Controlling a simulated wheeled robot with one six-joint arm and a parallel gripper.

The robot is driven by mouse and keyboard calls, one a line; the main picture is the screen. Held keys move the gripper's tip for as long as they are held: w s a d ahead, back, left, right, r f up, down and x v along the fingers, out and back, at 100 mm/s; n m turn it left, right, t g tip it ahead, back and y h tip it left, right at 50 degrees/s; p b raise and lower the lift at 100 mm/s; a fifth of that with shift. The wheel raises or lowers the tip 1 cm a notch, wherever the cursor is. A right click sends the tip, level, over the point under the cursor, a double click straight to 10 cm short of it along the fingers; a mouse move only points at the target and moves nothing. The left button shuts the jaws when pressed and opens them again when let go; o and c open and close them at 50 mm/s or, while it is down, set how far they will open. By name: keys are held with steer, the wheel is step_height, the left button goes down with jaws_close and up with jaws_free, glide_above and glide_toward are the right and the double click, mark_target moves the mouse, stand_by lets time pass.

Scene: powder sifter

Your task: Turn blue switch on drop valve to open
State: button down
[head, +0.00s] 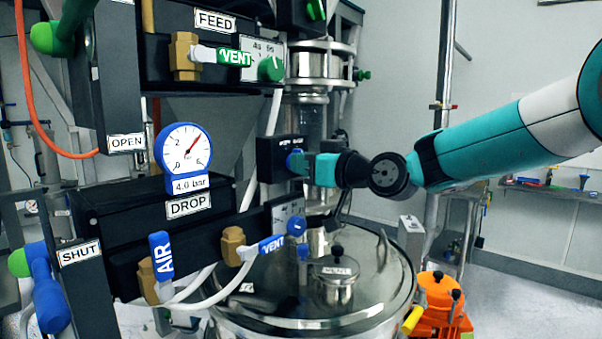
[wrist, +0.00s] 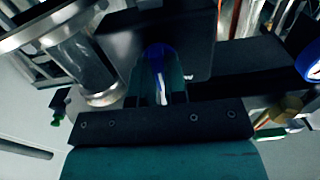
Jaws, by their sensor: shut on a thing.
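A small black box (head: 272,157) with a white label too small to read surely sits in front of the clear vertical tube, and a blue switch (head: 293,160) sticks out of its right side. My gripper (head: 306,165) reaches in from the right and is shut on this blue switch. In the wrist view the blue switch (wrist: 157,57) sits between the two fingers of my gripper (wrist: 160,88), against the dark box face (wrist: 190,35). The fingers hide part of the switch, so its exact turn angle is hard to tell.
Below left, the DROP panel (head: 188,207) carries a pressure gauge (head: 186,150), a blue AIR lever (head: 161,255), a blue VENT lever (head: 268,246) and a blue knob (head: 297,226). A steel vessel lid (head: 370,285) lies below my gripper. A green VENT lever (head: 225,56) is above.

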steer(key=m, duration=0.3)
steer(key=m+b, duration=0.1)
steer(key=m, duration=0.1)
steer(key=shift+w+d+m, duration=0.15)
steer(key=shift+m, duration=0.25)
steer(key=shift+r, duration=0.1)
steer(key=c, duration=1.2)
jaws_free()
steer(key=shift+d, duration=0.1)
steer(key=shift+o, duration=0.2)
steer(key=b+v, duration=0.7)
steer(key=v, duration=1)
steer(key=shift+s, duration=0.25)
